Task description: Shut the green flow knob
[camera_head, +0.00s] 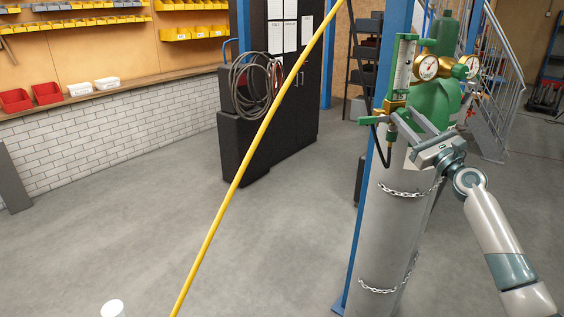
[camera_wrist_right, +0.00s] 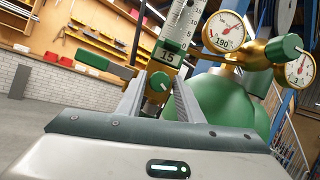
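The flowmeter (camera_head: 404,65) is a clear upright tube in a green frame with a brass base, on top of a grey gas cylinder (camera_head: 385,230). The round green flow knob (camera_wrist_right: 159,82) is at the base of the flowmeter in the right wrist view. My right gripper (camera_wrist_right: 160,88) reaches to it from the front, its two fingers parted, one on each side of the knob. I cannot tell whether they touch it. In the head view my right gripper (camera_head: 404,116) is in front of the flowmeter's base. My left gripper is not in view.
A brass regulator with gauges (camera_head: 428,67) and another green knob (camera_wrist_right: 292,45) sit right of the flowmeter. A green outlet (camera_wrist_right: 100,67) juts left. A blue post (camera_head: 370,190) stands by the cylinder, which has chains around it. A yellow pole (camera_head: 245,165) crosses the view.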

